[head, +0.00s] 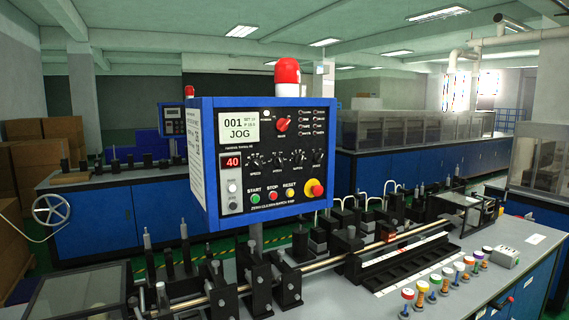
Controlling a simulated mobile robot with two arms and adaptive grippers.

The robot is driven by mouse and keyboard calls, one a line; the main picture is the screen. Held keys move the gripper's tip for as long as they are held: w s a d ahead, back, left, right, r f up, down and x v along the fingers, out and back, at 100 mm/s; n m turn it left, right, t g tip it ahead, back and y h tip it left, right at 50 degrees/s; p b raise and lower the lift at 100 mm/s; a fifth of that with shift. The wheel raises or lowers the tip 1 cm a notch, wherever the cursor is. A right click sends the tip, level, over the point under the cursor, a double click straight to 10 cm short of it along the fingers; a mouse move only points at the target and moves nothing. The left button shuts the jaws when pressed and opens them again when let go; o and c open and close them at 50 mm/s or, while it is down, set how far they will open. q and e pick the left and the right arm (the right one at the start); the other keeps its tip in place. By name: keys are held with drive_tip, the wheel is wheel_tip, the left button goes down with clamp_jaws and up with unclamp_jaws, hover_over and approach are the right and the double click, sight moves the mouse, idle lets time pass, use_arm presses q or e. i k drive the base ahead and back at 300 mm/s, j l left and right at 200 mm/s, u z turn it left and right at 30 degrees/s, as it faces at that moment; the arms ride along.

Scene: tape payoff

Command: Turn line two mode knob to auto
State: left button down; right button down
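A blue control panel (210,215) stands on a post in the middle of the head view, facing me at an angle. A red rotary knob (282,124) sits near the top of its face, right of the display, with small labelled positions to its right. The pale display (239,129) reads "001" and "JOG". I cannot read the knob's labels or tell from the panel which line it serves. Neither of my grippers is in view, and nothing touches the panel.
Below the knob are several black knobs, a red "40" readout (232,162), push buttons and a red emergency stop (315,187). A red beacon (287,72) tops the panel. A machine bench (440,258) with rails and colourful spools lies below. Another panel (173,121) stands behind left.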

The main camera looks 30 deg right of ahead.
sight(318, 158)
drive_tip(key=i+l+z, duration=0.45)
drive_tip(key=i+z, duration=0.2)
drive_tip(key=i, duration=0.1)
